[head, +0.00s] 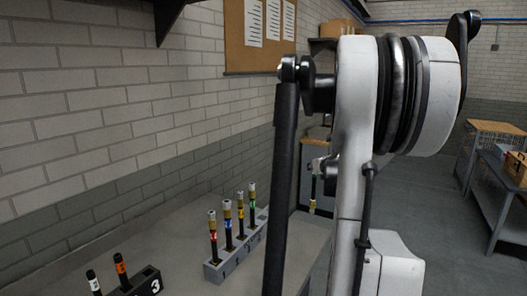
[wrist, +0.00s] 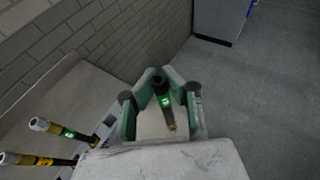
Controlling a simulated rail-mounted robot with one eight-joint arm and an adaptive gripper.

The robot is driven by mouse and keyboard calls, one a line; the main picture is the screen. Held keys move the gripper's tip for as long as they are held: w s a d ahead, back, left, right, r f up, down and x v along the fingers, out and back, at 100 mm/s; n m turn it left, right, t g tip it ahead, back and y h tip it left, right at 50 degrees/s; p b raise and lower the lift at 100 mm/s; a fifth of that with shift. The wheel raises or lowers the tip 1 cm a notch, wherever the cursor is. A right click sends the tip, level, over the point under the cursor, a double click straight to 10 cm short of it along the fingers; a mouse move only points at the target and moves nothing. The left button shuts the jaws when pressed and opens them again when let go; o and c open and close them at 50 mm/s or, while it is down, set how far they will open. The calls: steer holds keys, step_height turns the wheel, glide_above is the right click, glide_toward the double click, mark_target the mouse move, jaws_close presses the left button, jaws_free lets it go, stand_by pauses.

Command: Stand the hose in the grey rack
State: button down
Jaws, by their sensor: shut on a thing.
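The grey rack (head: 247,243) stands on the bench in the head view, holding several upright black hoses with red, blue, yellow and green bands. Part of the rack (wrist: 103,128) also shows at the left of the wrist view. My gripper (head: 316,168) is right of and beyond the rack, partly hidden by my arm. In the wrist view its green-lined fingers (wrist: 160,92) are shut around a dark hose (wrist: 165,104) with a green band and a yellowish end. In the head view this hose (head: 313,192) hangs roughly upright below my gripper, apart from the rack.
A black rack (head: 152,286) marked 3 holds hoses with white and orange bands at the lower left. A brick wall (head: 90,120) runs behind the bench (head: 180,225). A side table (head: 497,175) with boxes stands at the far right, with open floor (head: 450,210) before it.

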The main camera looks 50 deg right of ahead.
steer(key=w+a+r+n+t+y+p, duration=0.2)
steer(key=w+n+t+y, duration=0.15)
steer(key=w, duration=1.55)
steer(key=shift+n+g+y, duration=0.35)
steer(key=shift+s+f+b, duration=0.1)
steer(key=shift+f+b, duration=1)
steer(key=shift+f, duration=1.25)
steer(key=shift+a+f+b, duration=0.1)
steer(key=shift+f+b, duration=0.1)
steer(key=shift+b, duration=0.15)
step_height(320, 180, down, 7)
steer(key=b, duration=0.5)
steer(key=c, duration=1.8)
jaws_free()
steer(key=shift+c, duration=0.2)
